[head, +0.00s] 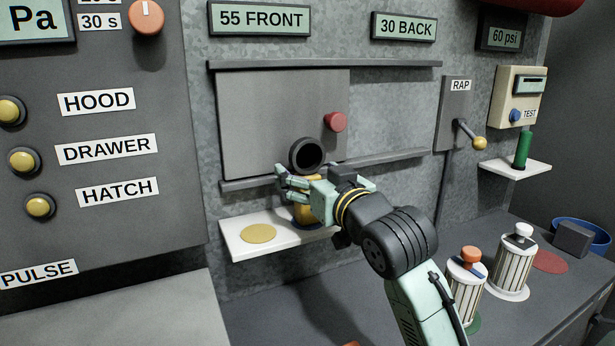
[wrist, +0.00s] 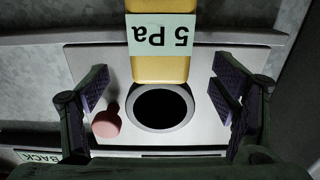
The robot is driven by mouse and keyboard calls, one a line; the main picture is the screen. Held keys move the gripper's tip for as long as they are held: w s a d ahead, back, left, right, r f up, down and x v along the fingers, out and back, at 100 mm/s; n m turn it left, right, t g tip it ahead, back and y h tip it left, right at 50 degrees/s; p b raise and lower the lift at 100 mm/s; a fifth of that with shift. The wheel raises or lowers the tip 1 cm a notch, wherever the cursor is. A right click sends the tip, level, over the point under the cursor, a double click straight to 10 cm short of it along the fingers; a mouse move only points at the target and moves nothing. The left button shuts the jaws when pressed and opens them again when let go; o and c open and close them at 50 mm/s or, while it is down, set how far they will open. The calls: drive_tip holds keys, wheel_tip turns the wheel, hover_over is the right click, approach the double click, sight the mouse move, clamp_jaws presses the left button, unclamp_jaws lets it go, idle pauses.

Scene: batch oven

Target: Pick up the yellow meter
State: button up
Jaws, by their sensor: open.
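The yellow meter (head: 308,184) stands on a white shelf (head: 285,240) below a round black port (head: 306,155) in the head view, partly hidden by my gripper. In the wrist view the meter (wrist: 158,68) is at the top centre, with an upside-down display reading 5 Pa. My gripper (head: 284,178) is at the meter in the head view. In the wrist view my gripper (wrist: 160,88) has its fingers wide apart, one on each side of the meter's line, with visible gaps. Contact is not visible.
A grey sliding panel (head: 260,105) with a red knob (head: 335,122) is behind the meter, between two rails. A yellow disc (head: 258,233) marks the shelf's left part. Two ribbed canisters (head: 466,285) (head: 513,265) stand on the counter at right. A lever (head: 478,142) is on the wall.

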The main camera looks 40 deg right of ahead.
drive_tip(key=shift+w+d, duration=0.1)
drive_tip(key=shift+w, duration=0.35)
drive_tip(key=c, duration=1.4)
